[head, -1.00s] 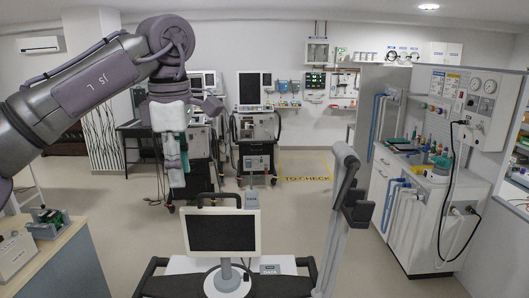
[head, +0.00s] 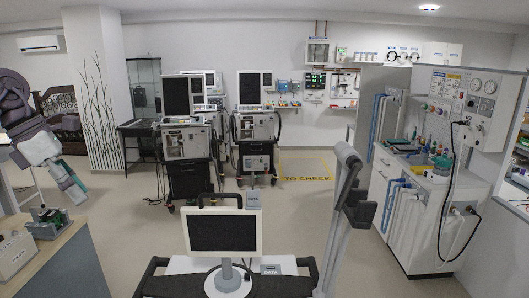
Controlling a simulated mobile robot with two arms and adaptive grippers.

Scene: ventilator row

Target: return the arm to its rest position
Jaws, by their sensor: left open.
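My left gripper (head: 72,188) is at the left edge of the head view, with its arm (head: 14,95) partly cut off by the frame. A white cuff sits behind its grey and teal fingers, which point down and to the right. The gripper is open and I see nothing held in it. My right gripper is not in view.
A small green device (head: 48,220) and a pale box (head: 14,254) are on the counter. Ventilators on carts (head: 187,142) stand at the back. A screen (head: 222,231) is in the foreground. A white equipment unit (head: 428,205) stands at right. The middle floor is clear.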

